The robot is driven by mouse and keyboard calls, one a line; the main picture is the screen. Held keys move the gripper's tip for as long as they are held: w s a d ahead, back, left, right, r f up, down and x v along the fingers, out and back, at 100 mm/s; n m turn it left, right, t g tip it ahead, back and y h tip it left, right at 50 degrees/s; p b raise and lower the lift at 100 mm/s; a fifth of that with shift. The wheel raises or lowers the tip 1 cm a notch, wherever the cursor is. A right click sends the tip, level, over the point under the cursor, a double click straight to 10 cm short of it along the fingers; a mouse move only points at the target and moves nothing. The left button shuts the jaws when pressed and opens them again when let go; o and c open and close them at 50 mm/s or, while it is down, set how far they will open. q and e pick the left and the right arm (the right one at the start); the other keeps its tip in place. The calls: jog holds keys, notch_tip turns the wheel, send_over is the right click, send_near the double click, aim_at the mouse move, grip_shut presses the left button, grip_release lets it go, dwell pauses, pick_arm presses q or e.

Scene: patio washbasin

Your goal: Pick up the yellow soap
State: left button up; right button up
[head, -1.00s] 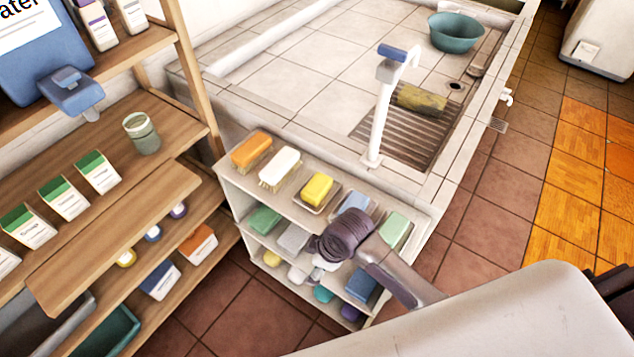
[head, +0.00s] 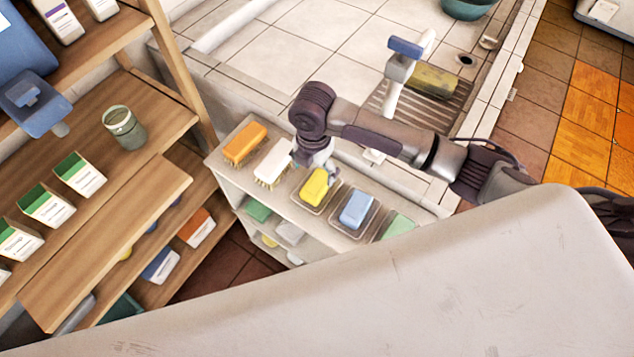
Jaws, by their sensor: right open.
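The yellow soap (head: 315,187) lies in a shallow dish on the top board of the small white shelf unit, between the white brush and the blue soap. My right gripper (head: 318,168) hangs just above and behind the yellow soap. Its fingers are small in view and partly hidden by the wrist; it is open and holds nothing that I can see. I cannot tell whether a fingertip touches the soap. My left gripper does not show.
On the same board are an orange brush (head: 244,143), a white brush (head: 272,162), a blue soap (head: 356,208) and a green soap (head: 398,226). A tap (head: 398,72) rises behind. A wooden shelf (head: 110,235) with boxes and a jar (head: 124,128) stands left.

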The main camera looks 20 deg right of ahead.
aim_at(317, 183)
jog(key=shift+w+f, duration=0.2)
jog(key=shift+f, duration=1.05)
jog(key=shift+s+d+f+p, duration=0.15)
jog(key=shift+f+p, duration=0.1)
jog(key=shift+f, duration=0.3)
jog(key=shift+w+d+f+p, duration=0.1)
jog(key=shift+f+p, duration=0.15)
jog(key=shift+f, duration=0.25)
notch_tip(317, 183, down, 3)
jog(key=shift+s+d+r, duration=0.1)
jog(key=shift+r, duration=0.1)
jog(key=shift+f, duration=0.45)
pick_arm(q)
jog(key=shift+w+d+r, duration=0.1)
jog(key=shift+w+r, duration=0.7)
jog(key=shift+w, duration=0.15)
pick_arm(e)
jog(key=c, duration=1.4)
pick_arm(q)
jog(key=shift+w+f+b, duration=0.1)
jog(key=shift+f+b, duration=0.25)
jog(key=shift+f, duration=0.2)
pick_arm(e)
notch_tip(317, 183, up, 10)
jog(key=shift+r, duration=0.1)
